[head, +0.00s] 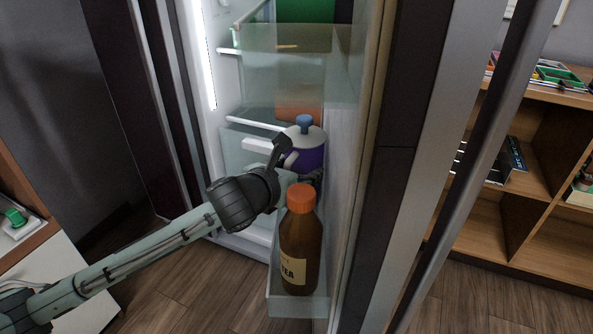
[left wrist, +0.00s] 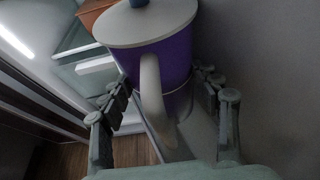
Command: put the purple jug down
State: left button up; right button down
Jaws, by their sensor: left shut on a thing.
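The purple jug (head: 308,158) has a pale lid with a blue knob and a pale handle. It is upright at the fridge, above and behind the brown bottle in the door bin. My left gripper (head: 298,160) is shut on the jug from the near side, and its fingers partly cover it. In the left wrist view the jug (left wrist: 178,62) stands between the two fingers of the gripper (left wrist: 165,118), with its handle toward the camera. Whether the jug's base touches a shelf is hidden. My right gripper is not in view.
A brown tea bottle (head: 300,245) with an orange cap stands in the door bin (head: 297,304) just below the jug. Fridge shelves (head: 250,124) are behind. An orange item (head: 298,104) sits deeper inside. The open door walls close in the right side.

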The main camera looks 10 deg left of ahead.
pick_arm(q)
jog(key=o, duration=1.5)
jog(key=shift+f, duration=0.1)
jog(key=shift+c, duration=0.2)
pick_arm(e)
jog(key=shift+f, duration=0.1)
pick_arm(q)
jog(key=shift+s+r, duration=0.15)
jog(key=shift+r, duration=0.05)
jog(key=v, duration=1.1)
jog(key=shift+s+r+p, duration=0.15)
jog(key=shift+s+p, duration=0.15)
jog(key=shift+p, duration=0.1)
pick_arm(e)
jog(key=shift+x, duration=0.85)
pick_arm(q)
jog(key=shift+a, duration=0.15)
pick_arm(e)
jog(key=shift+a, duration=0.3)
